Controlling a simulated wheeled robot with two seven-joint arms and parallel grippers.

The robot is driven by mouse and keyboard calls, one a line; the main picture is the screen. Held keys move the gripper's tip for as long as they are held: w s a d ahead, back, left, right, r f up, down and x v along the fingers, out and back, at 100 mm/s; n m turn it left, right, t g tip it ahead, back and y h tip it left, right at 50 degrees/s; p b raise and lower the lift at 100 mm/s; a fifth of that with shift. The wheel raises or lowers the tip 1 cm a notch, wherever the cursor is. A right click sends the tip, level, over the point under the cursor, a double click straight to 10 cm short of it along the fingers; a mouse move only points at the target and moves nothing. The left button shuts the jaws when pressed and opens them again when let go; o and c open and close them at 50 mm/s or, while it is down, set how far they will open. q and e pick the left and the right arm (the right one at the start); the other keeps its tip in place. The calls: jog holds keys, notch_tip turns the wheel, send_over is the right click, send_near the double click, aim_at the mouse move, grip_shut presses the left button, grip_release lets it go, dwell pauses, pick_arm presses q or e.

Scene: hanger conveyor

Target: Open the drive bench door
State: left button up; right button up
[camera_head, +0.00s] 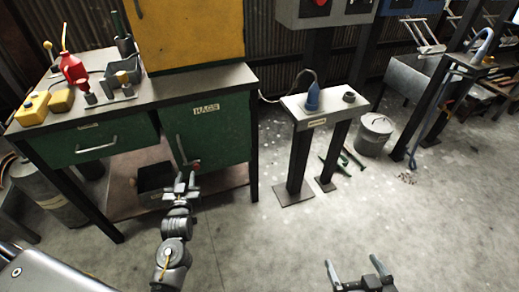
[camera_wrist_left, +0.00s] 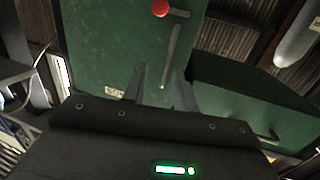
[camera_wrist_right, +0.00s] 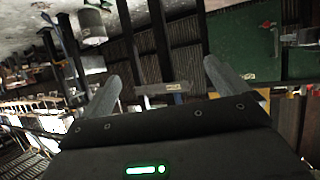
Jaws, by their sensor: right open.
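The drive bench door (camera_head: 215,133) is a green panel with a pale label, under the right half of the bench; it looks closed. Its long metal handle (camera_head: 181,150) runs upright near its left edge. In the left wrist view the door (camera_wrist_left: 105,45) fills the upper middle, with the handle (camera_wrist_left: 172,52) and a red knob (camera_wrist_left: 160,8). My left gripper (camera_head: 186,177) is in front of the door near the handle's lower end, fingers apart. The handle appears ahead of the fingers; I cannot tell whether they touch. My right gripper (camera_head: 353,263) is open and empty, low over the floor.
The bench top (camera_head: 185,92) carries a red oil can (camera_head: 74,69) and yellow boxes (camera_head: 33,107). A green drawer (camera_head: 95,143) is to the left of the door. A pedestal (camera_head: 322,106) and a metal bucket (camera_head: 374,134) stand to the right. The floor in front is clear.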

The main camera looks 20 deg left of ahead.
aim_at(182, 153)
pick_arm(q)
jog(key=shift+n+t+y, duration=0.3)
jog(key=shift+n+y, duration=0.1)
jog(key=w+a+b, duration=0.1)
jog(key=w+a, duration=0.1)
jog(key=w+a+r+b, duration=0.1)
jog(key=w+a, duration=0.1)
jog(key=w, duration=0.1)
jog(key=w+a+r, duration=0.1)
jog(key=w, duration=0.2)
jog(key=shift+w+a+r+b, duration=0.15)
jog(key=shift+w+a+b, duration=0.1)
jog(key=shift+a+b, duration=0.15)
jog(key=shift+w+a, duration=0.25)
jog(key=shift+w, duration=0.2)
pick_arm(e)
jog(key=a+r+n+t+y, duration=0.1)
jog(key=a+r+t+y, duration=0.3)
jog(key=r, duration=0.6)
jog(key=shift+s+n+t+y, duration=0.3)
jog(key=shift+s+t+y, duration=0.1)
jog(key=shift+s, duration=0.05)
pick_arm(q)
grip_shut()
